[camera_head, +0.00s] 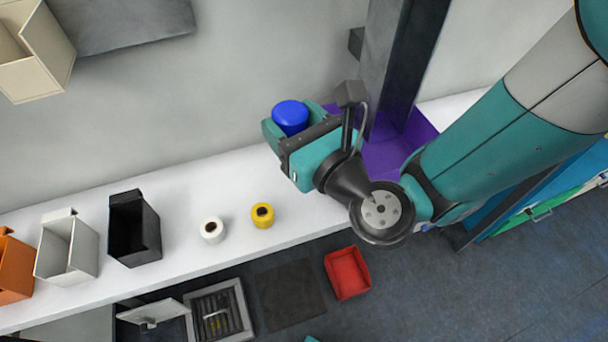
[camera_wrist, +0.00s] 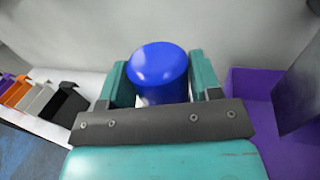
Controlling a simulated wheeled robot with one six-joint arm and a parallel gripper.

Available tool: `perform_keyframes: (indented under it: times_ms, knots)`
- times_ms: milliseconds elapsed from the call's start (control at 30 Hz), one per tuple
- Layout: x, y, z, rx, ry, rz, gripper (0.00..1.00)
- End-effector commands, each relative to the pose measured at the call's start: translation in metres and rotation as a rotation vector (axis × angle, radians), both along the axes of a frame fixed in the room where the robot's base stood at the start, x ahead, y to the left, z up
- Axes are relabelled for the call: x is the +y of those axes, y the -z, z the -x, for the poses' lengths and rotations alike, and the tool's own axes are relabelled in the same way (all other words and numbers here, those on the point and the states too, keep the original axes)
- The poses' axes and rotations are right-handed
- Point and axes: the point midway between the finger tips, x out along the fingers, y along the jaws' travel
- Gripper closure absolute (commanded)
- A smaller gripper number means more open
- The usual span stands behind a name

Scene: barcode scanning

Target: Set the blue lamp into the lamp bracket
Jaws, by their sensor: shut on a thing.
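The blue lamp (camera_head: 290,117) is a short, round-topped blue cylinder. My gripper (camera_head: 288,128) is shut on it above the white shelf near the wall. The wrist view shows the blue lamp (camera_wrist: 158,72) between the two teal fingers of my gripper (camera_wrist: 160,84), its dome facing up. Its lower part is hidden by the gripper. I cannot make out the lamp bracket for certain; a small dark block (camera_head: 356,42) sticks out beside the dark column, above and right of the lamp in the head view.
The white shelf (camera_head: 180,215) holds a white roll (camera_head: 212,230), a yellow roll (camera_head: 262,215), a black bin (camera_head: 134,228), a grey bin (camera_head: 68,247) and an orange bin (camera_head: 14,268). A purple surface (camera_head: 400,150) and dark column (camera_head: 400,60) stand right of my gripper. A red tray (camera_head: 347,273) lies lower.

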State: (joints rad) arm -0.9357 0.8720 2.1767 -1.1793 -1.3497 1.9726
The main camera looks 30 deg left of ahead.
Motion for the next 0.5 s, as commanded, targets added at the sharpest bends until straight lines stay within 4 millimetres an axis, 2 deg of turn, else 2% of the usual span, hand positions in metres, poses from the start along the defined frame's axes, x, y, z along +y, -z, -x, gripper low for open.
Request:
perform_keyframes:
  times_ms: [33, 300, 400, 500]
  knots:
    - [0.000, 0.023, 0.000, 0.001, 0.001, 0.000, 0.68]
    - [0.000, 0.079, 0.001, 0.000, -0.001, -0.003, 0.68]
    - [0.001, 0.092, 0.001, -0.002, -0.003, -0.004, 0.68]
    - [0.001, 0.095, 0.001, -0.003, -0.003, -0.004, 0.68]
